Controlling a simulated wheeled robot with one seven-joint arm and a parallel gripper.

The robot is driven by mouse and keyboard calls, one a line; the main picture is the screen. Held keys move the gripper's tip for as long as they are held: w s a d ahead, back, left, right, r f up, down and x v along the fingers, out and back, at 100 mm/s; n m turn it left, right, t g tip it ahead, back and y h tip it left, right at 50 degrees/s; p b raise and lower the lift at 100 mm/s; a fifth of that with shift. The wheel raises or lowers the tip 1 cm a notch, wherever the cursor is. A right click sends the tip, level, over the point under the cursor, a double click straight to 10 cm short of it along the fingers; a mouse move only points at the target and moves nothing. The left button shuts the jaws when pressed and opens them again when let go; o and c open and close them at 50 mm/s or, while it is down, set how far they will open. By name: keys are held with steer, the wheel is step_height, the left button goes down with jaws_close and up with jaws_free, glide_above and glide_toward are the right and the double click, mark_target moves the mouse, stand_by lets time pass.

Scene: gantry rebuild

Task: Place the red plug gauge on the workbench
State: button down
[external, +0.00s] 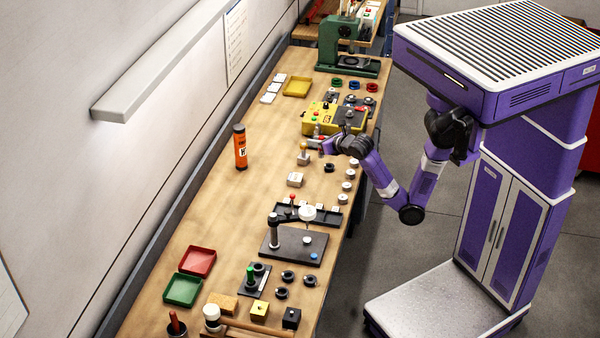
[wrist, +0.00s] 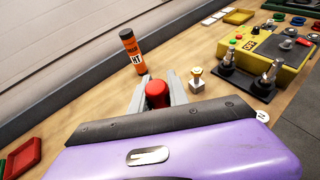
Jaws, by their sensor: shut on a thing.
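The red plug gauge (wrist: 157,94) shows its red rounded end between the two pale fingers of my gripper (wrist: 161,86) in the wrist view. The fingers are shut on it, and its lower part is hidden. In the external view my gripper (external: 315,142) is over the right side of the workbench (external: 215,215), near the yellow box. The gauge is too small there to make out clearly. I cannot tell whether its lower end touches the bench.
An orange canister (external: 240,148) stands upright on the bench. A small block with a yellow-knobbed pin (external: 303,158) is beside my gripper, close to the yellow control box (external: 335,122). A black rack (external: 325,214) stands nearer. Bare wood lies around the canister.

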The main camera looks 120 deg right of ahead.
step_height(320, 180, down, 19)
steer(key=b, duration=0.3)
steer(key=shift+f, duration=0.2)
steer(key=c, duration=1.3)
jaws_free()
steer(key=shift+f, duration=0.1)
steer(key=shift+o, duration=0.2)
steer(key=shift+a+r, duration=0.2)
steer(key=v, duration=1.1)
steer(key=shift+a+r, duration=0.15)
steer(key=shift+a, duration=0.1)
steer(key=shift+s, duration=0.1)
